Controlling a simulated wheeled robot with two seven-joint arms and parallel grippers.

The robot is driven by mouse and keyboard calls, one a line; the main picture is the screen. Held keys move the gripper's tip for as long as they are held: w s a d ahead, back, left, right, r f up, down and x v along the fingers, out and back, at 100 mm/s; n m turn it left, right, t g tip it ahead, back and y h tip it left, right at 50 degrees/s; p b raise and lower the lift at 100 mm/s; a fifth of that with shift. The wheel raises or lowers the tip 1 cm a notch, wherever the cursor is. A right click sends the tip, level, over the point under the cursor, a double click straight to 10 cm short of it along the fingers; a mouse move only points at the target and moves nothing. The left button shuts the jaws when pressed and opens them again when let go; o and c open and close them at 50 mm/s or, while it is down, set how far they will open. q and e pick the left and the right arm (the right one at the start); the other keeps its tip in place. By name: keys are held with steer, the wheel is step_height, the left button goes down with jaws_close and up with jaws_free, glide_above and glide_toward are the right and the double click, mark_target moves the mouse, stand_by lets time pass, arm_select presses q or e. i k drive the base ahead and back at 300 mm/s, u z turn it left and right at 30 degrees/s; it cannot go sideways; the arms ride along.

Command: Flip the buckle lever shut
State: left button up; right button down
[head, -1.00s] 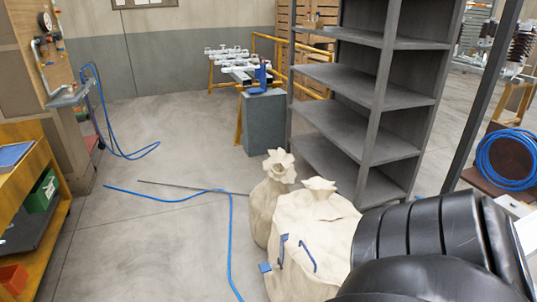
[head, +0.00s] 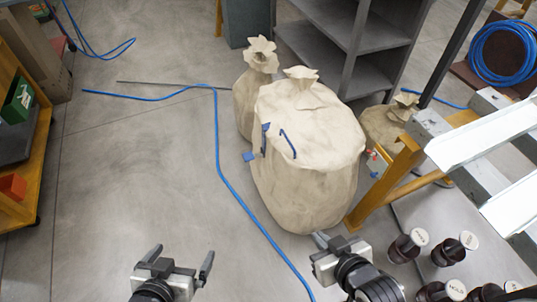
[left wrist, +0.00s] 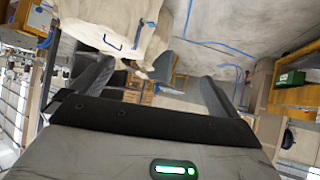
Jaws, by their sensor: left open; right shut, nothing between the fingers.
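I cannot make out a buckle lever. The large beige sack (head: 312,190) stands upright on the floor, tied at its top. Dark blue strips lie on its upper left side: one strip (head: 288,144) and another strip (head: 265,138). The sack also shows at the top of the left wrist view (left wrist: 105,25). My left gripper (head: 181,257) is open and empty, left of the sack and apart from it in the head view. Its spread fingers show in the left wrist view (left wrist: 152,75). My right gripper (head: 320,241) is shut and empty near the sack's lower right in the picture.
Smaller sacks stand behind the large one, left (head: 252,100) and right (head: 385,130). A blue hose (head: 218,140) crosses the floor. A yellow frame (head: 400,170) with white bars and several dark insulators stands right. Grey shelves (head: 325,55) are behind.

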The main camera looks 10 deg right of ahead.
mark_target(248, 156)
steer(key=u, duration=1.45)
steer(key=k, duration=0.55)
steer(key=z, duration=0.5)
